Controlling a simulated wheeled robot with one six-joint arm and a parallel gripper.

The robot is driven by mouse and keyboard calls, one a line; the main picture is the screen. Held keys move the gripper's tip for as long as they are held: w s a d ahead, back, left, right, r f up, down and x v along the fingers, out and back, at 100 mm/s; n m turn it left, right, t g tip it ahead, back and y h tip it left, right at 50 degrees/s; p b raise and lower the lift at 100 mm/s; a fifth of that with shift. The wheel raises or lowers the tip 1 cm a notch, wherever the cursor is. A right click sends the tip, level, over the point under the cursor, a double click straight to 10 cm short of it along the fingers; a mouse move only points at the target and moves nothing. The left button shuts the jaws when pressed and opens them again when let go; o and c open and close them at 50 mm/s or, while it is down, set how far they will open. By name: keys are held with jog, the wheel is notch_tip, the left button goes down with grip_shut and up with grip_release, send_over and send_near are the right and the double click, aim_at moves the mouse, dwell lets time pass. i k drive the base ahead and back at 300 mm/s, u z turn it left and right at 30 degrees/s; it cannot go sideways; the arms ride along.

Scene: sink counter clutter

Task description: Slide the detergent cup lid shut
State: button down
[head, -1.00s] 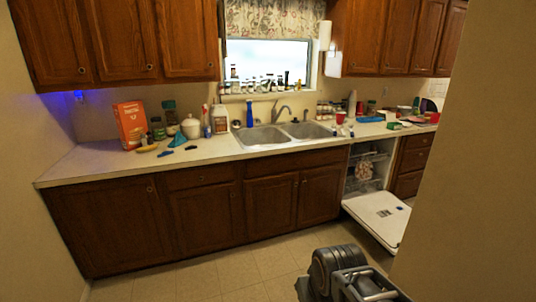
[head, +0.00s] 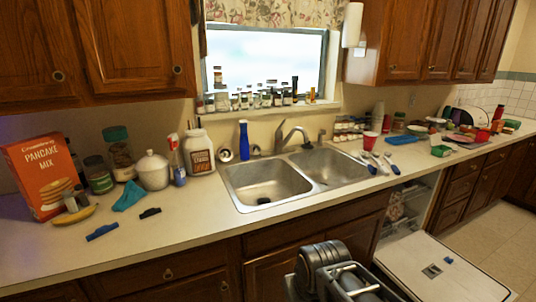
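The dishwasher door (head: 405,262) is folded down, with its pale inner face up, at the lower right. A small grey square, which looks like the detergent cup (head: 432,271), sits on that face. A small dark piece (head: 448,260) beside it may be the lid; it is too small to tell how far open it stands. Grey and silver parts of my own arm show at the bottom centre, left of the door and well apart from the cup. I cannot make out my gripper's fingers in this view.
The dishwasher opening (head: 408,205) shows rack parts inside. The counter (head: 215,228) above carries a double sink (head: 265,183), a pancake mix box (head: 40,175), jars, a red cup (head: 369,141) and utensils. Tan floor (head: 495,228) is clear right of the door.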

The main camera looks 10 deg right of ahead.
aim_at(430, 271)
jog(key=i, duration=0.75)
jog(key=z, duration=2.45)
jog(key=i, duration=1.8)
jog(key=u, duration=1.25)
